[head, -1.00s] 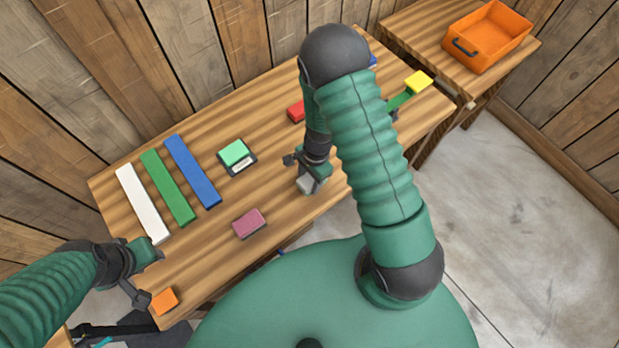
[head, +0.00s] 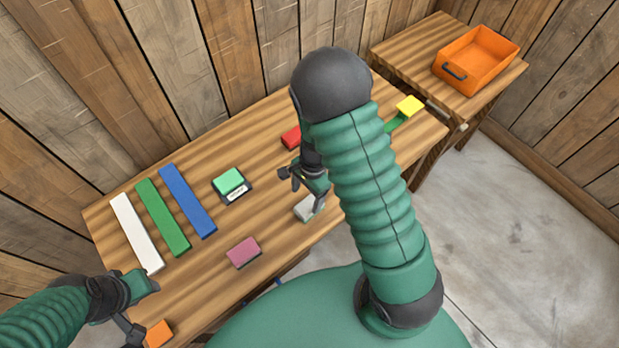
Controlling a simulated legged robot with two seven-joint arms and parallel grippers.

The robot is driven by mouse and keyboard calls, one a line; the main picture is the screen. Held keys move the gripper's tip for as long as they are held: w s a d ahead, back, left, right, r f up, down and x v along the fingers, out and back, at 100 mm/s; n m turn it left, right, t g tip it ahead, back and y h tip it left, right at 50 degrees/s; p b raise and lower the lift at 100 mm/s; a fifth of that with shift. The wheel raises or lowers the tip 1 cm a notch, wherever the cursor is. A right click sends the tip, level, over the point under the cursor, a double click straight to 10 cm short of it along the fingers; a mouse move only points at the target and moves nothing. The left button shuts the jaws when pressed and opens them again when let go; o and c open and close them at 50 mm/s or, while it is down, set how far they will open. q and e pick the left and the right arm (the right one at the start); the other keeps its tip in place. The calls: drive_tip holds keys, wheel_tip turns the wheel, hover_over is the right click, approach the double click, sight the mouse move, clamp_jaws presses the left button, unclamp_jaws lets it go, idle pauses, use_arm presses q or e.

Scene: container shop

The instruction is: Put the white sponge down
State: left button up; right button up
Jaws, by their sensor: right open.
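The white sponge (head: 307,209), greyish white on top, lies on the wooden table (head: 200,272) near its front edge, just below my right gripper. My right gripper (head: 304,193) is open, and its fingers are just above and beside the sponge; my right forearm hides the area to the right of it. My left gripper (head: 140,309) is at the lower left, near the orange sponge (head: 159,333), and its jaws are too unclear to judge.
White (head: 136,233), green (head: 162,217) and blue (head: 187,200) bars lie at left. A green sponge on a dark-edged block (head: 229,182), a pink sponge (head: 243,252), a red block (head: 291,137) and a yellow block (head: 410,106) are also there. An orange bin (head: 477,60) stands on another table.

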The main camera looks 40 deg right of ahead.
sight(309, 203)
wheel_tip(309, 203, up, 10)
drive_tip(key=d+p, duration=0.1)
use_arm(q)
drive_tip(key=shift+r, duration=0.55)
use_arm(e)
drive_tip(key=s+a+r+n+t+h, duration=0.1)
drive_tip(key=s+a+r+n, duration=0.3)
drive_tip(key=n, duration=1.2)
drive_tip(key=shift+s+a+r+n+t+h, duration=0.4)
drive_tip(key=shift+a+t, duration=0.5)
drive_tip(key=shift+a, duration=0.15)
use_arm(q)
drive_tip(key=shift+s, duration=0.2)
use_arm(e)
drive_tip(key=shift+s, duration=0.1)
use_arm(q)
drive_tip(key=shift+w+a, duration=0.15)
drive_tip(key=shift+a, duration=0.05)
use_arm(e)
drive_tip(key=shift+a, duration=0.1)
use_arm(q)
drive_tip(key=shift+d, duration=0.1)
use_arm(e)
drive_tip(key=shift+o, duration=0.4)
